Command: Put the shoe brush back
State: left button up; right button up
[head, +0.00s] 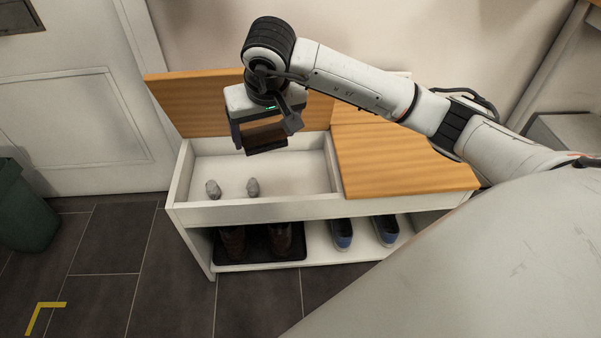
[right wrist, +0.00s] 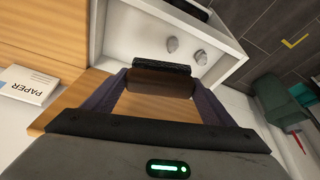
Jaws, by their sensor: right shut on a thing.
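The shoe brush (head: 265,136) has a brown wooden back and dark bristles. My right gripper (head: 266,127) is shut on it and holds it above the open left compartment of the white bench (head: 255,211). In the right wrist view the brush (right wrist: 160,82) sits between the two fingers, bristles facing away from the palm. The left lid (head: 197,97) is raised at the back, partly hidden by my gripper. The right lid (head: 400,163) is down. My left gripper is not in view.
Two grey lumps (head: 213,189) (head: 252,187) lie at the compartment's front left; its floor is otherwise largely clear. Brown shoes (head: 232,242) stand on a dark tray below, with blue shoes (head: 342,233) to their right. A box marked PAPER (right wrist: 28,84) and a green bin (head: 22,208) are nearby.

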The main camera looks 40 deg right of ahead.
jog(key=w+d+f+m+b, duration=0.1)
jog(key=d+f, duration=0.2)
jog(key=f, duration=0.3)
jog(key=w+d+f+m+b, duration=0.1)
jog(key=d+f, duration=0.2)
jog(key=f, duration=0.3)
jog(key=w+d+f+m+h+b, duration=0.1)
jog(key=d+f+b, duration=0.1)
jog(key=d+f, duration=0.2)
jog(key=shift+a+x, duration=0.15)
jog(key=shift+x, duration=0.6)
jog(key=shift+a+x, duration=0.1)
jog(key=shift+x, duration=0.6)
jog(key=shift+s+f, duration=0.15)
jog(key=shift+f, duration=0.15)
notch_tip(320, 180, down, 3)
jog(key=shift+f+b, duration=0.1)
jog(key=shift+b, duration=0.7)
jog(key=shift+f, duration=0.3)
jog(key=shift+r, duration=0.1)
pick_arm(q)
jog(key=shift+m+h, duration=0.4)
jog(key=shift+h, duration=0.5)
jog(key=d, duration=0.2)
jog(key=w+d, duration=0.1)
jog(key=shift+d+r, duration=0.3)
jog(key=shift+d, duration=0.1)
pick_arm(e)
jog(key=o, duration=0.9)
jog(key=shift+o, duration=0.2)
